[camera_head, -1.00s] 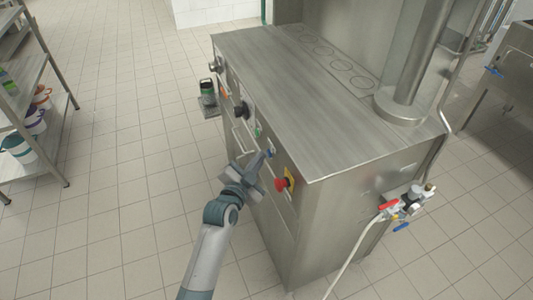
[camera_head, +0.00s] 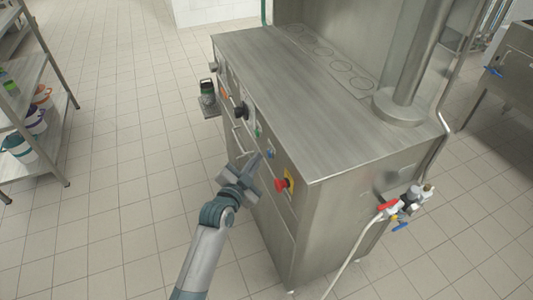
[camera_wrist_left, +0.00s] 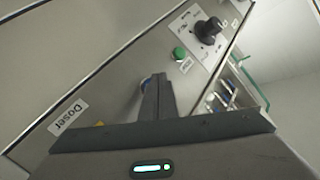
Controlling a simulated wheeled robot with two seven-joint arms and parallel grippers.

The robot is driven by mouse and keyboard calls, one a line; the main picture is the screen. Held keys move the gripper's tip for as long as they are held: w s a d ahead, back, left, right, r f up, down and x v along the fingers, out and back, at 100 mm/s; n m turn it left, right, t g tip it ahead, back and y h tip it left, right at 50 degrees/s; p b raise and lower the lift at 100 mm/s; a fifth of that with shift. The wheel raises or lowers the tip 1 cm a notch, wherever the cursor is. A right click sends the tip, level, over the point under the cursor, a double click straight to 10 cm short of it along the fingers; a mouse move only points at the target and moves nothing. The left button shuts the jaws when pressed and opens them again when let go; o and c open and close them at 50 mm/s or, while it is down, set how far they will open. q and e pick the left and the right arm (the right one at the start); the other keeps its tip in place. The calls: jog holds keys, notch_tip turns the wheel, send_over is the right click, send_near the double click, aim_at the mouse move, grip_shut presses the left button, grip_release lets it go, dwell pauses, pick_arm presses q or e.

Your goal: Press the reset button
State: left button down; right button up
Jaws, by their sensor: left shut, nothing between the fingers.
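The steel cup filler machine (camera_head: 300,90) has a row of controls on its front. A small blue button (camera_head: 270,154) sits between a green button (camera_head: 257,131) and a red mushroom button on a yellow plate (camera_head: 282,184). My left gripper (camera_head: 257,158) is shut and empty, with its fingertips just in front of the blue button; a small gap seems to show. In the left wrist view, the shut fingers (camera_wrist_left: 158,95) hide most of the blue button (camera_wrist_left: 146,80). My right gripper is not in view.
A black knob (camera_head: 241,110) is farther along the front, also above the fingers in the wrist view. A valve with red and blue handles (camera_head: 402,207) is on the machine's right side. A shelf rack (camera_head: 30,90) stands at left; the floor between is free.

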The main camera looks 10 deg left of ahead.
pick_arm(q)
jog(key=shift+a, duration=0.1)
jog(key=shift+s+a+p, duration=0.35)
jog(key=shift+s+a, duration=0.2)
jog(key=shift+a, duration=0.25)
jog(key=shift+s+a+p, duration=0.3)
jog(key=shift+s+a, duration=0.3)
jog(key=shift+a, duration=0.2)
jog(key=shift+s+a+p, duration=0.35)
jog(key=shift+s+a, duration=0.2)
jog(key=shift+a, duration=0.25)
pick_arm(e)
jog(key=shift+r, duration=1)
pick_arm(q)
jog(key=shift+f, duration=0.1)
